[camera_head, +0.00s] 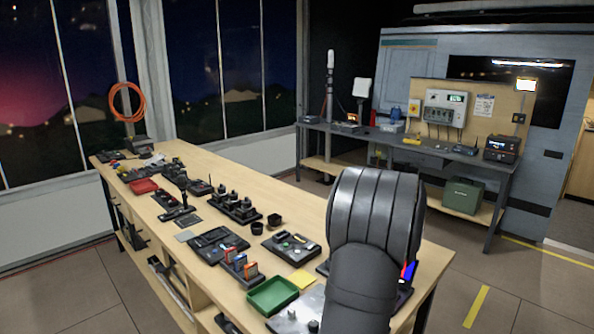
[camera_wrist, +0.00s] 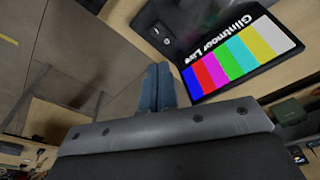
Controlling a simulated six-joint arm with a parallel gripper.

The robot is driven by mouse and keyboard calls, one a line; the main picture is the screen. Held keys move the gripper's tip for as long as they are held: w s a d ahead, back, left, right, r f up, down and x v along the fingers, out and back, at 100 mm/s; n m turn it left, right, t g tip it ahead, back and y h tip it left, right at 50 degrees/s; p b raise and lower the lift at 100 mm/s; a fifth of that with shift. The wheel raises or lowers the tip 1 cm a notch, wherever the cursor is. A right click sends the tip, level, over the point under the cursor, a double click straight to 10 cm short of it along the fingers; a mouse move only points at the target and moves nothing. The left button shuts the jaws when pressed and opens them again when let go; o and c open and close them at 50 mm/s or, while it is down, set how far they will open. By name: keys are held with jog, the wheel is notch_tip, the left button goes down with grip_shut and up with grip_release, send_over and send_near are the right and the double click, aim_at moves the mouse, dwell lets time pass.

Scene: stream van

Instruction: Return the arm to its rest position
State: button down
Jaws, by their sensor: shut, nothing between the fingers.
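My gripper (camera_wrist: 158,75) shows in the wrist view as two blue-grey fingers side by side, shut with nothing between them. In the head view my dark arm stands over the near right end of the long wooden workbench (camera_head: 312,202), and the gripper itself is hidden. In the wrist view a screen (camera_wrist: 240,58) with colour bars and the words "Glintmoor Live" lies just right of the fingers. I cannot tell how close it is. A sliver of its colours (camera_head: 408,271) shows beside my arm in the head view.
A green tray (camera_head: 272,310), a yellow pad (camera_head: 301,280) and a black tray with small items (camera_head: 291,259) lie left of my arm. Several black devices (camera_head: 235,209) and a red tray (camera_head: 143,187) stand farther along. A second bench (camera_head: 398,144) with equipment is behind. Floor (camera_head: 540,287) is clear at right.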

jog(key=s+a+r+n+t, duration=0.1)
jog(key=s+a+r, duration=0.2)
jog(key=s, duration=0.3)
jog(key=s+a+r+n+t, duration=0.1)
jog(key=s+a+r+n, duration=0.1)
jog(key=s, duration=0.5)
jog(key=shift+s+a+r+t, duration=0.3)
jog(key=shift+a+r+t, duration=0.1)
jog(key=shift+a+r, duration=0.5)
